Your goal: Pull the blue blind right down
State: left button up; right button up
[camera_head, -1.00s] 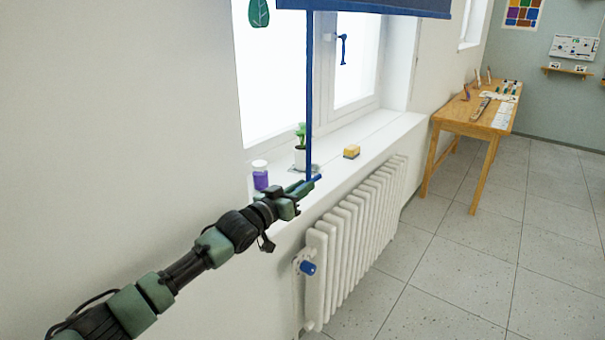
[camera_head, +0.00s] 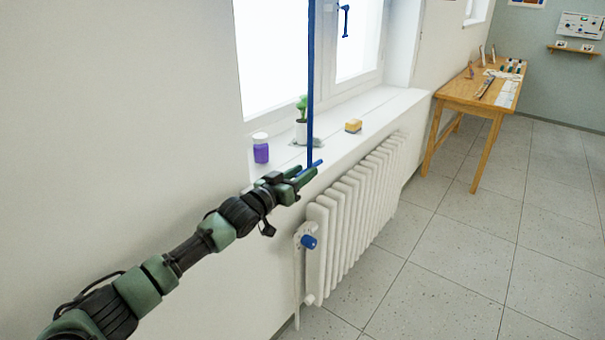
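The blue blind itself is out of view above the top edge. Its blue pull cord (camera_head: 310,85) hangs straight down in front of the window and ends at a short blue bar (camera_head: 317,163). My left gripper (camera_head: 306,172) is at the cord's lower end, just in front of the window sill. Its green fingers look shut on the bar, which sticks out beyond them. My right gripper is not in view.
On the sill (camera_head: 378,119) stand a purple jar (camera_head: 261,149), a potted plant (camera_head: 301,125) and a yellow sponge (camera_head: 353,126). A white radiator (camera_head: 350,215) is below. A wooden table (camera_head: 462,92) stands farther back. The tiled floor at right is clear.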

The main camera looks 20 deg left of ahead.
pick_arm(q)
jog(key=shift+s, duration=0.1)
jog(key=shift+s, duration=0.3)
jog(key=v, duration=0.7)
jog(key=shift+a+b, duration=0.15)
jog(key=shift+b, duration=0.3)
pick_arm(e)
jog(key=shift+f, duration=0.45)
pick_arm(q)
jog(key=shift+r, duration=0.1)
